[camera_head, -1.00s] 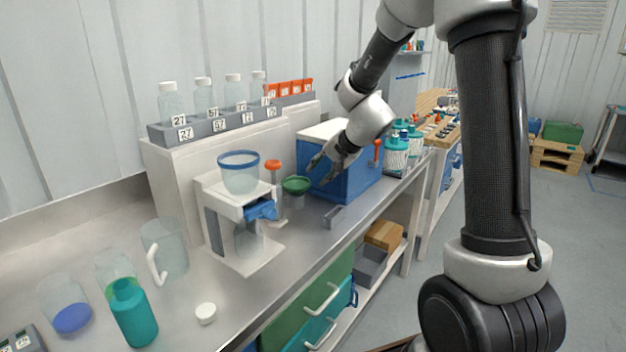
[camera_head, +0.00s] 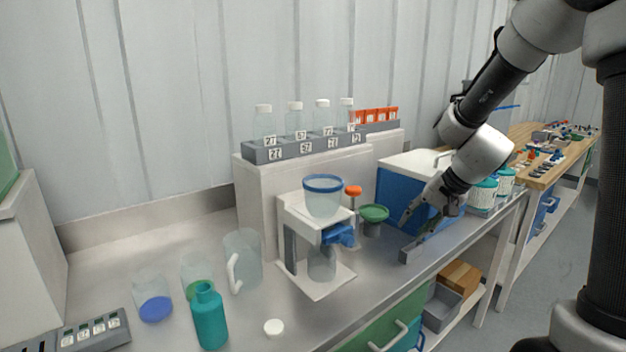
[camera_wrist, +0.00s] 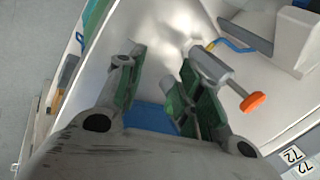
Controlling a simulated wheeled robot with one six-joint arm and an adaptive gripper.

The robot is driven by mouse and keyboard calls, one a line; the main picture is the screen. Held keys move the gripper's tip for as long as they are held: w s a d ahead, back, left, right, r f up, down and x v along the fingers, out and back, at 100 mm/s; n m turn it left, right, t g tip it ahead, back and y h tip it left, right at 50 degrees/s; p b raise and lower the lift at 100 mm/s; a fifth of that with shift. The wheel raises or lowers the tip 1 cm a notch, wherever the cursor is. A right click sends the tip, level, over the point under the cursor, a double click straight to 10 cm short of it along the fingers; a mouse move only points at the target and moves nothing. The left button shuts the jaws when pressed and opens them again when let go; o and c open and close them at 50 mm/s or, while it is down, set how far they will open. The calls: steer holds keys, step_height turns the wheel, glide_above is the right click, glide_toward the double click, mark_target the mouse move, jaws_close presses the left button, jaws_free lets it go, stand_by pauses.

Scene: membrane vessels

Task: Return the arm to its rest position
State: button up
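My gripper (camera_head: 411,228) is at the lower end of my bent arm, in front of the blue box and right of the green funnel (camera_head: 374,213). It also shows in the wrist view (camera_wrist: 158,82), where its two fingers stand apart with green inner faces. I see nothing held between them. In the wrist view a grey cylinder with an orange knob (camera_wrist: 253,102) lies beyond the right finger; whether it touches cannot be told. My arm is bent over the right part of the bench, not folded in.
A white stand (camera_head: 318,287) holds a blue-rimmed cup (camera_head: 323,197). The blue box (camera_head: 400,190) with white lid is behind my gripper. A bottle rack (camera_head: 300,147) stands at the back. A teal bottle (camera_head: 209,316), clear jug (camera_head: 243,262) and white cap (camera_head: 274,327) are at front left.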

steer(key=s+d+r+n+h, duration=0.1)
steer(key=s+d+r+n, duration=0.1)
steer(key=s, duration=0.6)
steer(key=s+d+r+n+h, duration=0.2)
steer(key=s+d+r, duration=0.2)
steer(key=s, duration=0.5)
steer(key=s+d+r+n+h, duration=0.1)
steer(key=s+d+r+n, duration=0.1)
steer(key=s+r, duration=0.3)
steer(key=shift+s+d+r, duration=0.2)
steer(key=shift+s+d, duration=0.2)
steer(key=shift+s, duration=1.35)
